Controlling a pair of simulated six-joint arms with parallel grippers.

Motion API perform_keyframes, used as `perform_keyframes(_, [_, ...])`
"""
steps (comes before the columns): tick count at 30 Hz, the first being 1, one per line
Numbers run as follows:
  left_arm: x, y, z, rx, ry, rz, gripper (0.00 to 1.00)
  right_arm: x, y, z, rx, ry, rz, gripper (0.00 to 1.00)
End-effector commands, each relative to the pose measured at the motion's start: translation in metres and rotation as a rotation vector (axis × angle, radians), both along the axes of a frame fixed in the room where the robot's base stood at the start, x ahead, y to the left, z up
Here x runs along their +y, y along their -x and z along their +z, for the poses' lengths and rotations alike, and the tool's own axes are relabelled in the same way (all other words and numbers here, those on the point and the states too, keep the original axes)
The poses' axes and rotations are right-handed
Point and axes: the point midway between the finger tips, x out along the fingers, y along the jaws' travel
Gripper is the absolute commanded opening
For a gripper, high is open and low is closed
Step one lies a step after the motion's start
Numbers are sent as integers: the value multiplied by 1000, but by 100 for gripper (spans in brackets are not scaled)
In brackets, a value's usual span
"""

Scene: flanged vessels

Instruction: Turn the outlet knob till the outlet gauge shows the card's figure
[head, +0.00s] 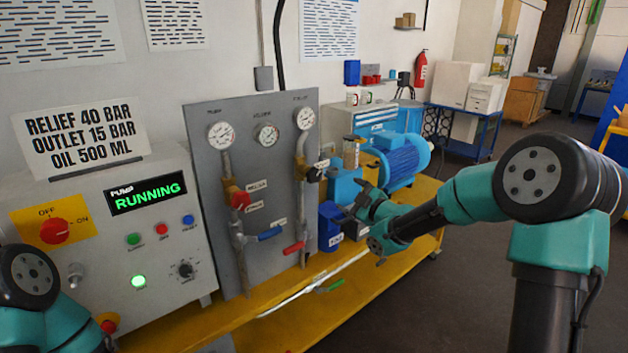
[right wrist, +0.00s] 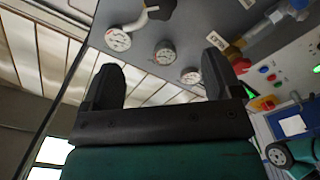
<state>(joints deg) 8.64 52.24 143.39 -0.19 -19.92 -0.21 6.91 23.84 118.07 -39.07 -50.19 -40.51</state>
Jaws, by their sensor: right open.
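The card (head: 80,137) on the white console reads RELIEF 40 BAR, OUTLET 15 BAR, OIL 500 ML. The black outlet knob (head: 315,174) sits on the right-hand pipe of the grey panel, below the outlet gauge (head: 305,118). The outlet gauge also shows in the right wrist view (right wrist: 118,38), with the dark knob (right wrist: 160,9) at the top edge. Its needle is too small to read. My right gripper (head: 362,222) is open and empty, right of and below the knob, apart from it. My left arm shows at lower left; its gripper is out of view.
A red knob (head: 240,200) and a middle gauge (head: 266,134) are on the same panel. Blue (head: 271,233) and red (head: 294,247) lever handles stick out below. A blue pump motor (head: 400,160) stands behind my right gripper. The yellow bench (head: 300,325) has some clear room in front.

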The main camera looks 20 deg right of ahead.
Motion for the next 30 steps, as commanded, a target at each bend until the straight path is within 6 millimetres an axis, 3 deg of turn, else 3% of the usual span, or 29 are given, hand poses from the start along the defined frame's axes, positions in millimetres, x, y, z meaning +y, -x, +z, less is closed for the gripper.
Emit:
perform_keyframes(14, [0,-1,0,-1,0,0,0,3,-7,0,0,-1,0,85])
perform_keyframes(30, [0,-1,0,-2,0,2,0,37,-82,-1,2,-1,1,85])
